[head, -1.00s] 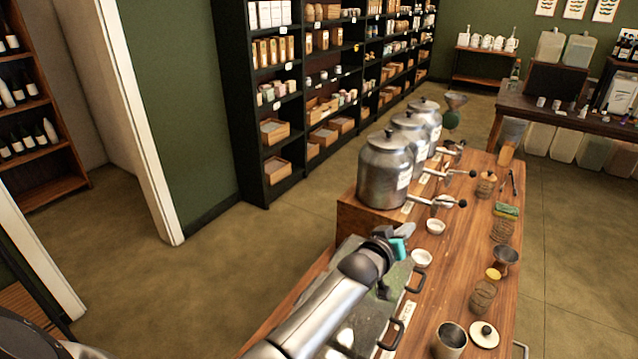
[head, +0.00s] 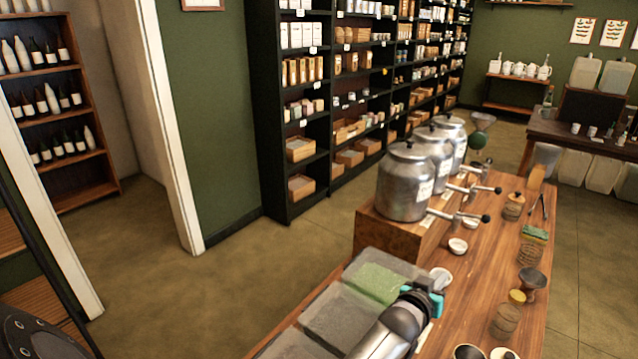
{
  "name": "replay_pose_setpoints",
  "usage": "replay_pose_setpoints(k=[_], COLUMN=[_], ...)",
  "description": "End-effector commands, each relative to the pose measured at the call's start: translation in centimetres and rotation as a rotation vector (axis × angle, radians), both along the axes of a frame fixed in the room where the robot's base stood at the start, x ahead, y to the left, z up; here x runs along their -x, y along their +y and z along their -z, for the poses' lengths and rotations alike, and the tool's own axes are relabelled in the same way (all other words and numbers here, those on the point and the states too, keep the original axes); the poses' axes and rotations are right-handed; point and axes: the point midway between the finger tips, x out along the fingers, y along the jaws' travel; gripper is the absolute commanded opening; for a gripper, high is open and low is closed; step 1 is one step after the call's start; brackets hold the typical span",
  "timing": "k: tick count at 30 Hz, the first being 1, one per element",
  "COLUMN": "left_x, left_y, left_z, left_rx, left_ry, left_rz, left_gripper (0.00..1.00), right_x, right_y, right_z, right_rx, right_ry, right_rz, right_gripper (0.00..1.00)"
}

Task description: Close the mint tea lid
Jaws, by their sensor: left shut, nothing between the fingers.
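A row of bins stands on the near left side of the wooden counter. The far bin has green leaf showing at its top (head: 378,282), likely the mint tea, with a grey panel beside it. I cannot tell whether its lid is fully down. Nearer grey bin tops (head: 338,316) lie flat in the same row. My left gripper (head: 437,297), with teal fingertips, is shut and empty at the right side of the far bin. My arm hides the bins' right side. My right gripper is not in view.
Metal canisters (head: 405,182) with taps stand on a wooden block (head: 377,232) just beyond the bins. The floor left of the counter is clear.

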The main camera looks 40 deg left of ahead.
Motion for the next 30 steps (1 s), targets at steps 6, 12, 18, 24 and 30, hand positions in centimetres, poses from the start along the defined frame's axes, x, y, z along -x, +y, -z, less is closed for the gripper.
replay_pose_setpoints(k=[6, 12, 18, 24, 30], left_x=[0.0, 0.0, -0.1, -0.5, 0.5], left_y=[0.0, 0.0, 0.0, 0.2, 0.2], left_z=[0.0, 0.0, -0.8, -3.2, -4.3], left_rx=[0.001, 0.001, 0.001, 0.002, 0.002], left_ry=[-0.001, 0.000, -0.001, -0.002, 0.001], left_rz=[0.000, 0.000, 0.000, -0.001, -0.001], left_gripper=[0.00, 0.00, 0.00, 0.00, 0.00], right_x=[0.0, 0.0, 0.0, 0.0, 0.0], right_y=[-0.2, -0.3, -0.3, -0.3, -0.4], right_z=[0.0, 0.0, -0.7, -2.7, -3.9], right_rx=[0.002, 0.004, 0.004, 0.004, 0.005], right_ry=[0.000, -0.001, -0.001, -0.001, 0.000], right_rz=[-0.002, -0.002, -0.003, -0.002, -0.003], right_gripper=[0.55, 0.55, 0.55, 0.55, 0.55])
